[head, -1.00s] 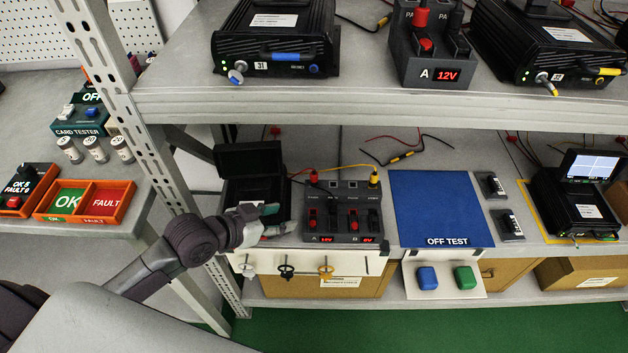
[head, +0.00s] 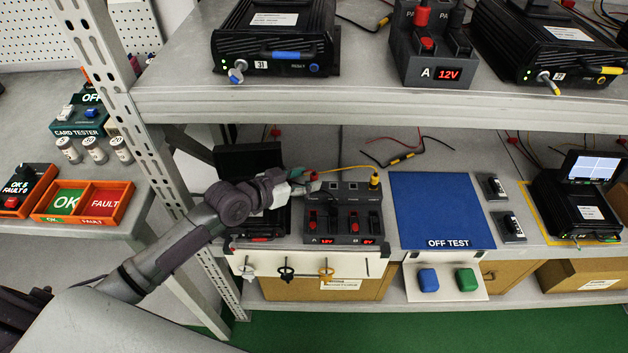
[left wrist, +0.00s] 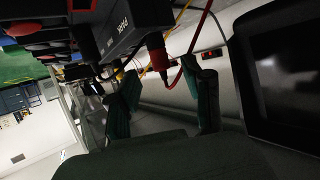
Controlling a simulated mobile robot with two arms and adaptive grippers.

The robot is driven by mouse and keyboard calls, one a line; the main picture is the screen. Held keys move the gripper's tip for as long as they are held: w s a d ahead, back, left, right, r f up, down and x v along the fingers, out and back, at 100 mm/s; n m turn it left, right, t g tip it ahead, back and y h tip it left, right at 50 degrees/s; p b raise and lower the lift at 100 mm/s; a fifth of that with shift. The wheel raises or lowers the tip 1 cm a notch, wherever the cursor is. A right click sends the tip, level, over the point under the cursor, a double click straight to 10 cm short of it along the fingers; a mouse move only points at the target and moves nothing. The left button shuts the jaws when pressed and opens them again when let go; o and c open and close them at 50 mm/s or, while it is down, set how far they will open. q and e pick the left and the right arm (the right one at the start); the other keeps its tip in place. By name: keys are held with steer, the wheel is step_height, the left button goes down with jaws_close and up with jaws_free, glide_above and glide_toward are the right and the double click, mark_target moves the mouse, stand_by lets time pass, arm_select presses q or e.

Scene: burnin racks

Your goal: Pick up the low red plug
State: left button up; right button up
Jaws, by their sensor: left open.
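The low red plug (head: 312,175) stands at the back left of the dark power unit (head: 343,198) on the lower shelf, mostly hidden by my left gripper (head: 304,182) in the head view. In the left wrist view the red plug (left wrist: 158,54) sits against the unit, with a red wire looping from it. My left gripper (left wrist: 162,78) is open, its two green fingers on either side of the plug's line. I cannot tell whether they touch it. My right gripper is not in view.
A black open-lidded case (head: 248,158) is left of the unit, partly behind my arm. A yellow plug (head: 375,180) with its wire is at the unit's back right. The upper shelf (head: 360,103) overhangs. A blue mat (head: 443,205) lies bare to the right.

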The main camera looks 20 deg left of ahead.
mark_target(312, 176)
arm_select(q)
steer(key=x, duration=0.4)
steer(key=shift+a, duration=0.1)
jaws_close()
steer(key=shift+r, duration=0.1)
step_height(312, 176, up, 5)
steer(key=shift+f+p, duration=0.2)
steer(key=shift+p, duration=0.1)
steer(key=s+d+r+p, duration=0.1)
steer(key=s+d+r, duration=0.5)
steer(key=d, duration=0.4)
